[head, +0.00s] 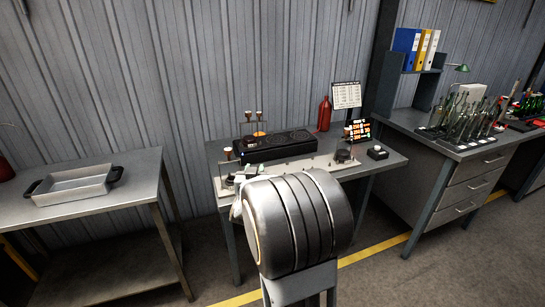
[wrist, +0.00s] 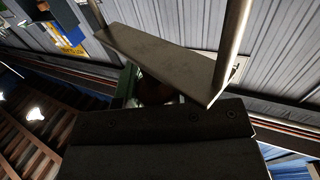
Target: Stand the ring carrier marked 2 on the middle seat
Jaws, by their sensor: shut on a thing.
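In the wrist view a flat grey plate with two metal rods (wrist: 165,55), seemingly a ring carrier, sits tilted just beyond the dark jaw of my gripper (wrist: 155,97). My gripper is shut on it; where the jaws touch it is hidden. No number can be read on it. The middle seat cannot be made out.
The unit stands on a grey bench (head: 383,163). A red bottle (head: 324,114) stands behind. A metal tray (head: 74,186) lies on the left table.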

